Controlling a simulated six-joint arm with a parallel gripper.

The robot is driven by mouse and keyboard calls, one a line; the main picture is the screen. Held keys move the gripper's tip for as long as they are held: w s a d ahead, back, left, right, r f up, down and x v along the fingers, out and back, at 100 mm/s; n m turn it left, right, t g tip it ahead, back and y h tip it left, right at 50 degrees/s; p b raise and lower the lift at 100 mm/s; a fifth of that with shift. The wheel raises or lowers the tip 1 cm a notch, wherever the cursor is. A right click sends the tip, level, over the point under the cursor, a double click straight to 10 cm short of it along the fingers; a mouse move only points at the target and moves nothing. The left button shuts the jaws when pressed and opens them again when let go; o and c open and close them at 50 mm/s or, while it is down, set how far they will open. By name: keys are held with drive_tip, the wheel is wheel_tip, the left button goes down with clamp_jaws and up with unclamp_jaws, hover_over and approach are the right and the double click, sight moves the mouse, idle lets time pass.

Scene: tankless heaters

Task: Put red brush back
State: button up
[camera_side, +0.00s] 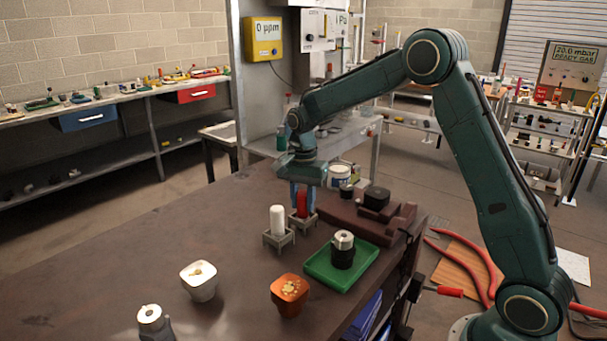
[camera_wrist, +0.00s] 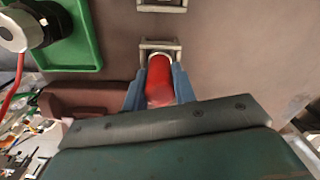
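The red brush (camera_side: 302,203) is upright between the blue fingers of my gripper (camera_side: 302,190). In the wrist view the fingers (camera_wrist: 160,92) press on both sides of the red brush (camera_wrist: 159,75). Its lower end is at a small grey square holder (camera_side: 303,221), which also shows in the wrist view (camera_wrist: 160,44). I cannot tell how deep the brush sits in it. A white-topped brush (camera_side: 277,219) stands in a matching holder (camera_side: 278,240) just to the left.
A green tray (camera_side: 322,272) holds a black and silver part (camera_side: 343,249). A dark brown block (camera_side: 398,222) lies behind it. An orange pot (camera_side: 290,294) and a white pot (camera_side: 199,279) stand in front. The table's left side is clear.

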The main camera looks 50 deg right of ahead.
drive_tip(key=o, duration=0.4)
drive_tip(key=shift+o, duration=0.2)
drive_tip(key=shift+r, duration=0.1)
wheel_tip(320, 180, up, 11)
drive_tip(key=shift+r, duration=0.55)
idle(0.4)
